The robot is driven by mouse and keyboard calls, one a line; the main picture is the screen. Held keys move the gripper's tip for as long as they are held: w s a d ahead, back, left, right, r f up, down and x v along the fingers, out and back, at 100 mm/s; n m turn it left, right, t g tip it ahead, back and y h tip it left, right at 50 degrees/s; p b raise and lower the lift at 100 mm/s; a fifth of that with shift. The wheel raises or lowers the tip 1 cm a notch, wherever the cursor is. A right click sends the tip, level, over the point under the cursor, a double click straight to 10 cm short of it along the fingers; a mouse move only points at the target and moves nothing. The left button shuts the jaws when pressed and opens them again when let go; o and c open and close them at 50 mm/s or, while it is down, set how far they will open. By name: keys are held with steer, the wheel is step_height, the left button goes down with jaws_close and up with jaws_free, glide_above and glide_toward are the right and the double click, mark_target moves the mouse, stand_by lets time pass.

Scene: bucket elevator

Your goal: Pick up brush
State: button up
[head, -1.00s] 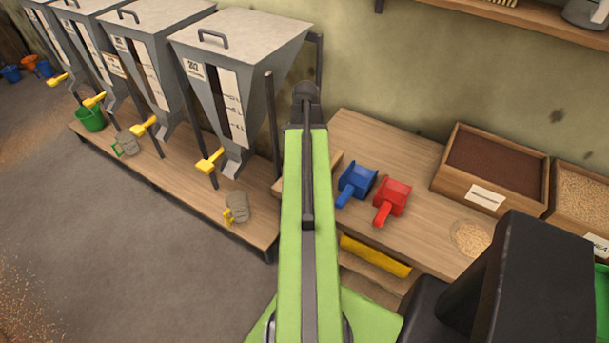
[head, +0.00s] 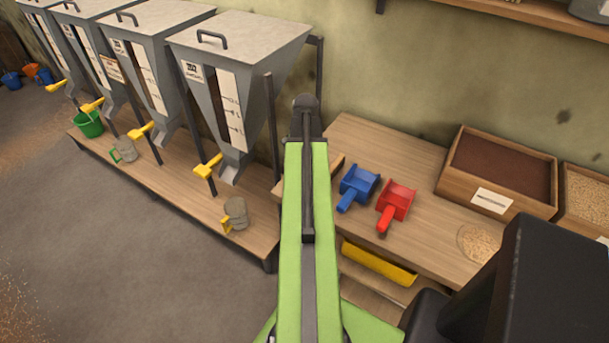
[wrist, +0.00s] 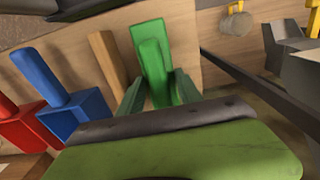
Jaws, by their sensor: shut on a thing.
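In the wrist view my gripper (wrist: 158,93) shows as two green fingers, shut on a green block-like thing (wrist: 154,60) between them. No bristles show on that thing, so I cannot tell whether it is the brush. A brown wooden strip (wrist: 108,62) lies just left of it, close by; whether it belongs to a brush or to the bench is unclear. In the head view my green arm hides the gripper and what it holds. No brush can be clearly made out elsewhere.
A blue scoop (head: 358,187) and a red scoop (head: 395,205) lie on the wooden bench (head: 440,258), right of my arm. A wooden box (head: 545,203) stands behind them. Grey hoppers (head: 262,42) with yellow levers stand left. A yellow roll-like thing (head: 378,263) lies below the bench top.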

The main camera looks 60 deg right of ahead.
steer(key=shift+r+p, duration=0.5)
step_height(320, 180, up, 4)
steer(key=p, duration=0.4)
steer(key=s+d+r+p, duration=0.2)
steer(key=s+r+p, duration=0.4)
steer(key=s, duration=0.5)
steer(key=shift+s, duration=0.25)
